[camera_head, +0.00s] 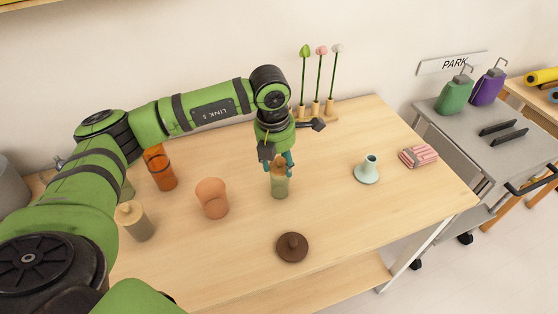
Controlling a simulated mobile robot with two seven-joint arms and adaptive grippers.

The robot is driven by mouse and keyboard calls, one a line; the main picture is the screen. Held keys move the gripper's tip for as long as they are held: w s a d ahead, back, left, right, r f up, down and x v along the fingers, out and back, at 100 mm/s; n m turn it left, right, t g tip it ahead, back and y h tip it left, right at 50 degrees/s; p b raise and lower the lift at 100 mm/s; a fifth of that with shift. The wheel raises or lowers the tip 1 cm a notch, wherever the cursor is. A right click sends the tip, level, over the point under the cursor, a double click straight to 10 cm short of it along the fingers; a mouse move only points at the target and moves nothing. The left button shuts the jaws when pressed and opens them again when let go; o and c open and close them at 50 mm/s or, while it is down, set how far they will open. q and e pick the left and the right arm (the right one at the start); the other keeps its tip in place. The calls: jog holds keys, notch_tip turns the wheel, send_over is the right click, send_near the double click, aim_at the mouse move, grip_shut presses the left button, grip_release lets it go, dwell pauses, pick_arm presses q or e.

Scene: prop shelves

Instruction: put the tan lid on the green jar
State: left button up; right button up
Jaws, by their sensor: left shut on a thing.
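The green jar (279,188) stands upright on the wooden table, near the middle of the view. The tan lid (279,168) is directly above the jar's mouth, between the fingers of my left gripper (278,165). My left gripper points down and is shut on the lid. The lid looks in line with the jar; whether it rests on the rim or is held just above it I cannot tell. The fingers partly hide the lid and the jar's top. My right gripper is not in view.
An open terracotta jar (212,198), an orange jar (162,172) and a tan lidded jar (135,224) stand to the left. A brown lid (292,247) lies in front. A mint candlestick (367,170) and striped cloth (418,156) are right. Flower stems (318,85) stand behind.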

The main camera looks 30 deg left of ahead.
pick_arm(q)
jog(key=shift+f+b, duration=0.7)
jog(key=shift+b, duration=0.4)
dwell(1.9)
jog(key=o, duration=1)
jog(key=r, duration=0.4)
jog(key=s+r, duration=0.1)
jog(key=r, duration=0.7)
jog(key=shift+s+a, duration=0.2)
